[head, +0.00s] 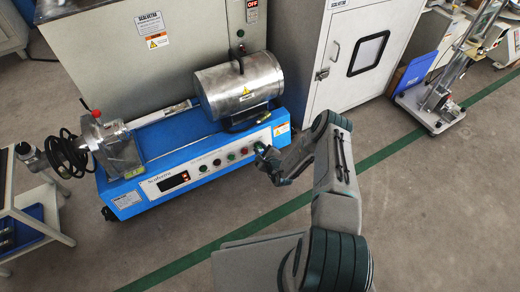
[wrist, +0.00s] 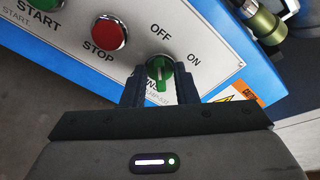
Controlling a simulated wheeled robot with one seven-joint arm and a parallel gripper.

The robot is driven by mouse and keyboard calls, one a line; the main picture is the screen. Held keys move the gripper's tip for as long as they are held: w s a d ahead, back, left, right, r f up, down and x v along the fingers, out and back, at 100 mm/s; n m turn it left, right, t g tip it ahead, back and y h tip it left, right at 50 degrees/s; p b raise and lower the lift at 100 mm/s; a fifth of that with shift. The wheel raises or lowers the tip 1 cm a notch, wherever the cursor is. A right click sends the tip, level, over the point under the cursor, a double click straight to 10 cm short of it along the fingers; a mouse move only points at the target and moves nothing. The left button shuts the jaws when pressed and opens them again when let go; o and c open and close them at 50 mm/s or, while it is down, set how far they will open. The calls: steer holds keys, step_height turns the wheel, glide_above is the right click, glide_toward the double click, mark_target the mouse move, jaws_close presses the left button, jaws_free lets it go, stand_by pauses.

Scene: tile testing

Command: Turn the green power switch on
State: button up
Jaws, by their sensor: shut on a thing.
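The green power switch (wrist: 159,70) is a rotary knob on the front panel of the blue machine (head: 160,137). OFF is printed above it and ON to its right. Its grip ridge stands nearly upright in the wrist view, tilted only slightly. My gripper (wrist: 158,90) has one finger on each side of the knob and is shut on it. In the head view my gripper (head: 264,154) reaches the right part of the panel and hides the switch.
A red STOP button (wrist: 109,34) and a green START button (wrist: 45,3) sit left of the switch. A metal drum (head: 238,90) lies on top of the machine. A white cabinet (head: 350,60) stands behind on the right. The floor in front is clear.

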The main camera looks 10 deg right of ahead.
steer(key=shift+d+m, duration=0.1)
steer(key=shift+m, duration=0.3)
steer(key=m+p, duration=0.1)
steer(key=m, duration=0.2)
steer(key=shift+d+r+m, duration=0.1)
steer(key=shift+m, duration=0.2)
steer(key=m, duration=0.4)
steer(key=shift+g+y, duration=0.4)
steer(key=m, duration=0.4)
steer(key=shift+d+y, duration=0.15)
steer(key=shift+y, duration=0.15)
steer(key=shift+f+m+y, duration=0.2)
steer(key=shift+m+y, duration=0.1)
steer(key=shift+m, duration=1.8)
steer(key=shift+d, duration=0.1)
jaws_close()
steer(key=o, duration=0.6)
jaws_free()
steer(key=shift+w+r, duration=0.1)
